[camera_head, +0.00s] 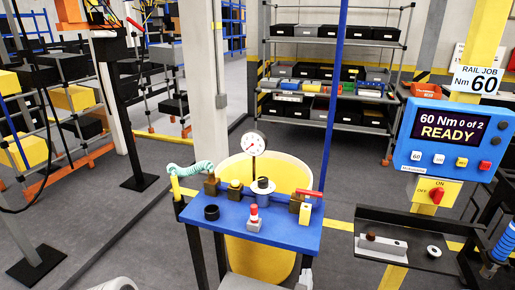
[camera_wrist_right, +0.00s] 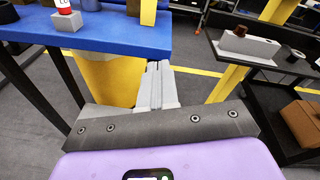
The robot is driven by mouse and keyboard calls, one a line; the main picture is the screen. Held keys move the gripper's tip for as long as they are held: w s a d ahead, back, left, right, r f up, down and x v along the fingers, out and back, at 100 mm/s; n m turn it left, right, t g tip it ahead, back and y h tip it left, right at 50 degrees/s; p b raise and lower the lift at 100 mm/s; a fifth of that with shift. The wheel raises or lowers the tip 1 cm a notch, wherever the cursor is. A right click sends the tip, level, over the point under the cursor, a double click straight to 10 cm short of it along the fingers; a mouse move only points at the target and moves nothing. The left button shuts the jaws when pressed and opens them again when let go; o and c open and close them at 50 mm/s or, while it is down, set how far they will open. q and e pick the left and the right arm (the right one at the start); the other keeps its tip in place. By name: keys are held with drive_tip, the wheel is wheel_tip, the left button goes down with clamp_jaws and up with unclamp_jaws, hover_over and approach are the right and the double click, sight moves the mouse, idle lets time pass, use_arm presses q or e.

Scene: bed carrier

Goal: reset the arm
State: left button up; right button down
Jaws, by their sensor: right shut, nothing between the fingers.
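My right gripper (camera_wrist_right: 160,68) shows in the right wrist view with its two pale grey fingers together and nothing between them. It points forward, below and in front of the blue bench top (camera_wrist_right: 110,40), apart from it. In the head view, only a small pale part near the bottom edge, right of centre, may belong to it. My left gripper is not in view; a rounded white part at the bottom left of the head view may be my left arm.
A blue bench (camera_head: 285,229) holds a dial gauge (camera_head: 253,144) and several small fixtures. Behind it stands a yellow bin (camera_head: 290,172). On the right are a dark tray (camera_head: 436,257) and a blue READY display (camera_head: 447,140). Shelves (camera_head: 345,41) stand behind. Open floor lies left of the bench.

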drive_tip(key=s+a+f+n+g+y+p, duration=0.1)
drive_tip(key=a+f+n+g+y, duration=0.15)
drive_tip(key=f+n, duration=0.55)
drive_tip(key=s+a+f+n+g+y+p, duration=0.1)
drive_tip(key=a+f+n+g+y+p, duration=0.2)
drive_tip(key=f+n, duration=0.55)
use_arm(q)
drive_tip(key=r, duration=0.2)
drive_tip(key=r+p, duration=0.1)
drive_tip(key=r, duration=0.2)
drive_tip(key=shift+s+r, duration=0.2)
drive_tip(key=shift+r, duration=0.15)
use_arm(e)
drive_tip(key=s+d+f+n+g+y, duration=0.2)
drive_tip(key=s+f+n+g+y, duration=0.1)
drive_tip(key=s+f+n+g, duration=0.7)
drive_tip(key=s+f+n, duration=0.3)
drive_tip(key=s+n, duration=0.3)
drive_tip(key=s, duration=0.1)
drive_tip(key=shift+s+d+f, duration=0.25)
drive_tip(key=shift+d+f, duration=0.05)
drive_tip(key=shift+d, duration=0.05)
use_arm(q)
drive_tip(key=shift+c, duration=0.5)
use_arm(e)
drive_tip(key=c, duration=1.8)
unclamp_jaws()
